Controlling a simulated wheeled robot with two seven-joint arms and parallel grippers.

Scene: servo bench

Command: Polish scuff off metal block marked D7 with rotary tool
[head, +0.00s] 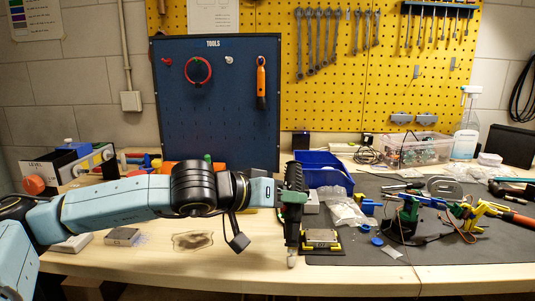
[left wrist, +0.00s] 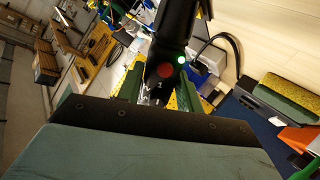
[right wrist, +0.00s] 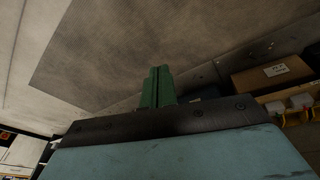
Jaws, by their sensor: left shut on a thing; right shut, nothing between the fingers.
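My left gripper (head: 291,198) is shut on the dark rotary tool (head: 293,232), which hangs upright with its pale tip down, just left of a metal block in the picture. The left wrist view shows the tool's black body (left wrist: 175,35) with a red button and a lit green light. The metal block (head: 321,235) sits in a yellow and black holder (head: 335,247) on the dark mat's left edge; its front marking looks like D7, but is small. I cannot make out the scuff. My right gripper (right wrist: 158,88) is shut and empty in the right wrist view.
Another metal block (head: 122,237) and a stained cloth (head: 192,240) lie on the wooden bench, left. A blue bin (head: 325,170) and plastic bags (head: 346,212) stand behind the holder. Servo parts (head: 410,215) crowd the mat to the right. The mat's front is mostly clear.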

